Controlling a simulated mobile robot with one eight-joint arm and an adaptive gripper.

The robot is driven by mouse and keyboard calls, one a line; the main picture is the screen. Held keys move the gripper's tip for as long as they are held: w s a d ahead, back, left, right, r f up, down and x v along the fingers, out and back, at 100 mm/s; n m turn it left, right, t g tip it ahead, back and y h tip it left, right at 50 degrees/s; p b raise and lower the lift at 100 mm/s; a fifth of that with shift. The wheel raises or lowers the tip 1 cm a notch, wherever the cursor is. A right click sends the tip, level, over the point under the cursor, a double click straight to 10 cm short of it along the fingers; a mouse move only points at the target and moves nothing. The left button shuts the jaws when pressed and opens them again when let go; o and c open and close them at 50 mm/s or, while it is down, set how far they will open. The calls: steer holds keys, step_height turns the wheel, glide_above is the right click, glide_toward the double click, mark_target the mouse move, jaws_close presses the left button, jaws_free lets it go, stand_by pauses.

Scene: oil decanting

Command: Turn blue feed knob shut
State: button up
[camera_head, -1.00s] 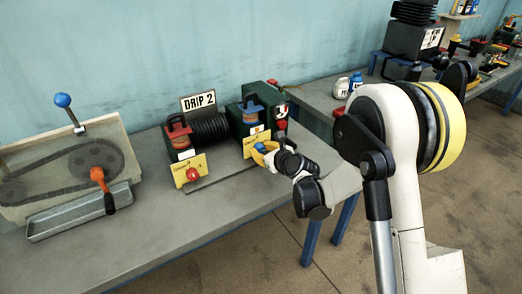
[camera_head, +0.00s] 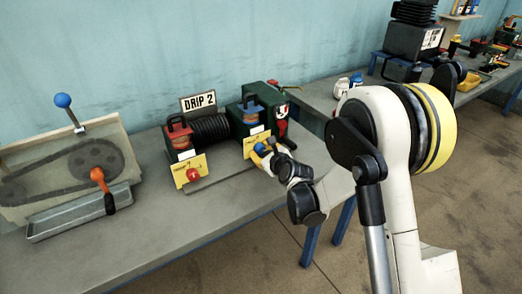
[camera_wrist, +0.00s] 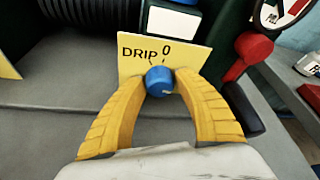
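The blue feed knob (camera_wrist: 159,81) sits on the front of a yellow plate (camera_wrist: 185,52) marked "DRIP" and "0". My gripper (camera_wrist: 160,92) has yellow fingers, one on each side of the knob, with the tips close to it. Whether both tips touch the knob I cannot tell. In the head view my gripper (camera_head: 265,148) is at the right-hand yellow plate (camera_head: 250,145), and the blue knob (camera_head: 260,148) shows small beside the fingers. A small pale mark shows on the lower part of the knob.
A left unit has a red knob (camera_head: 193,174) on its own yellow plate. A red-handled part (camera_wrist: 254,47) stands right of the blue knob. A belt panel with an orange handle (camera_head: 98,175) is at left.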

steer(key=shift+o, duration=0.9)
steer(key=v, duration=1.2)
